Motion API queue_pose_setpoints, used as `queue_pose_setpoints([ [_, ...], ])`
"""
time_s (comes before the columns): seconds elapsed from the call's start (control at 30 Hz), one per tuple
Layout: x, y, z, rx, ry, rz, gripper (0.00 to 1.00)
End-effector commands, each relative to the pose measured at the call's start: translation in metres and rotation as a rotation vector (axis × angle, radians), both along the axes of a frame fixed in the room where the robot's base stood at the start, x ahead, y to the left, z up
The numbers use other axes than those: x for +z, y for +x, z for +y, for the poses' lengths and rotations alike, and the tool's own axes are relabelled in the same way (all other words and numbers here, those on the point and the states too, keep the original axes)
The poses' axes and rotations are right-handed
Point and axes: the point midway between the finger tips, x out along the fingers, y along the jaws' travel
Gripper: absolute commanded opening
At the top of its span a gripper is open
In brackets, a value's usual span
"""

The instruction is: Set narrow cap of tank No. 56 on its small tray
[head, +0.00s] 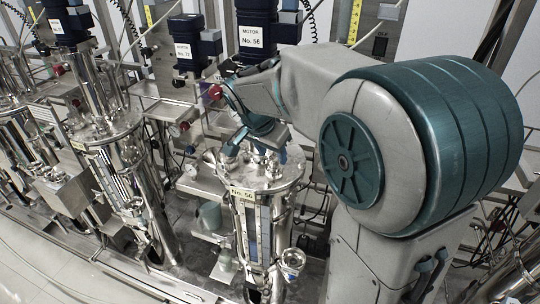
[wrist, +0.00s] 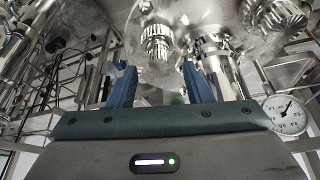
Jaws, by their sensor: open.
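Tank No. 56 (head: 262,225) is a steel vessel with a "No. 56" label, standing in front of my arm. My gripper (head: 258,152) is over its lid, with its blue fingers pointing down. In the wrist view my gripper (wrist: 159,68) is open, with nothing between its fingertips. A ribbed metal cap (wrist: 157,38) shows just beyond the gap between the fingers. A second ribbed fitting (wrist: 275,15) is at the upper right. I cannot tell for sure which is the narrow cap. A small steel tray (head: 200,184) appears left of the lid; it looks bare where visible.
The motor marked No. 56 (head: 255,38) hangs above the tank. A dial gauge (wrist: 288,114) is right of my gripper in the wrist view. Another tank (head: 125,165) stands to the left. Pipes and fittings crowd the lid.

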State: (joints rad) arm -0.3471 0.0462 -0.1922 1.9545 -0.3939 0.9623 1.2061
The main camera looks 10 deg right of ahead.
Motion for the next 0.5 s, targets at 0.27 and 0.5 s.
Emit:
queue_pose_setpoints([
  [0.27, -0.019, 0.005, -0.006, 0.000, 0.000, 0.000, 0.46],
  [0.5, -0.019, 0.005, -0.006, 0.001, 0.000, 0.000, 0.46],
])
